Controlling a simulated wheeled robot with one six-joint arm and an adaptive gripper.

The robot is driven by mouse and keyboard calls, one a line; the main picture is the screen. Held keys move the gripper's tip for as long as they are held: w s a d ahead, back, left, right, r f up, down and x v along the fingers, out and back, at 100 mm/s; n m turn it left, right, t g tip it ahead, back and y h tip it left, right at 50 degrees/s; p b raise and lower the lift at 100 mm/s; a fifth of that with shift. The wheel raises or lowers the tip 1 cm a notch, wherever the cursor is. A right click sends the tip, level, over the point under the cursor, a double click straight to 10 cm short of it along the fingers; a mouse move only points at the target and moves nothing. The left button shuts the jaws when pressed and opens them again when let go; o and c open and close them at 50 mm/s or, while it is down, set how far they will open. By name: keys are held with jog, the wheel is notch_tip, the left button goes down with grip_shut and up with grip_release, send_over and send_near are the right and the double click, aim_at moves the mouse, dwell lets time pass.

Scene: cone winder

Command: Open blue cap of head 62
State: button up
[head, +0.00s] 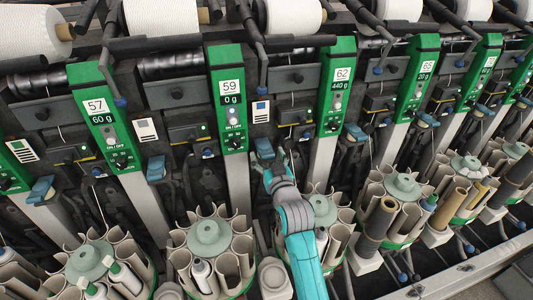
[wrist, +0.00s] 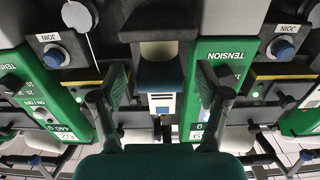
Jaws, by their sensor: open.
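The green panel of head 62 (head: 338,88) stands right of the panel of head 59 (head: 229,100). A blue cap (head: 263,148) sits low in the gap between these two panels. My gripper (head: 268,163) is right at this cap, partly over its lower end. In the upside-down wrist view, the cap (wrist: 160,74) shows as a blue-grey block between my two spread fingers. My gripper (wrist: 160,88) is open, with a clear gap on each side of the cap. Whether the fingers reach the cap in depth is hard to tell.
Another blue cap (head: 355,132) lies right of panel 62, and one (head: 155,168) lies left of panel 59. Round bobbin magazines (head: 210,240) stand below the panels. A label card (head: 261,111) sits above the cap at my gripper. Dark levers and rods hang above.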

jog(key=shift+w+a, duration=0.2)
jog(key=shift+w, duration=0.45)
